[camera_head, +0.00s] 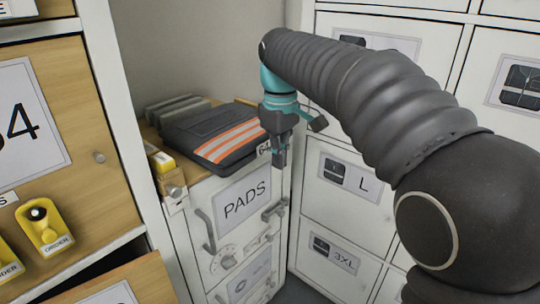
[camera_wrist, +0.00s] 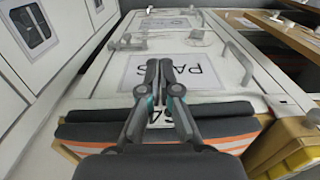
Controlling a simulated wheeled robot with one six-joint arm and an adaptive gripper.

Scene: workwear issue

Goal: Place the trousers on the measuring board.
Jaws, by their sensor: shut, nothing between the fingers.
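The trousers (camera_head: 214,137) are a folded dark grey garment with orange and pale stripes, lying on top of the cabinet marked PADS. A tag reading 64 hangs at their front right. My gripper (camera_head: 281,158) points down just beside the right end of the trousers, shut and empty. In the wrist view my gripper (camera_wrist: 159,66) is shut in front of the PADS label, and the striped edge of the trousers (camera_wrist: 235,139) shows behind the fingers. I cannot make out a measuring board in either view.
The PADS cabinet (camera_head: 213,244) has handles and a dial on its front. Other dark folded items (camera_head: 178,108) lie behind the trousers. White drawers marked L (camera_head: 338,212) stand at right, wooden drawers (camera_head: 85,120) at left.

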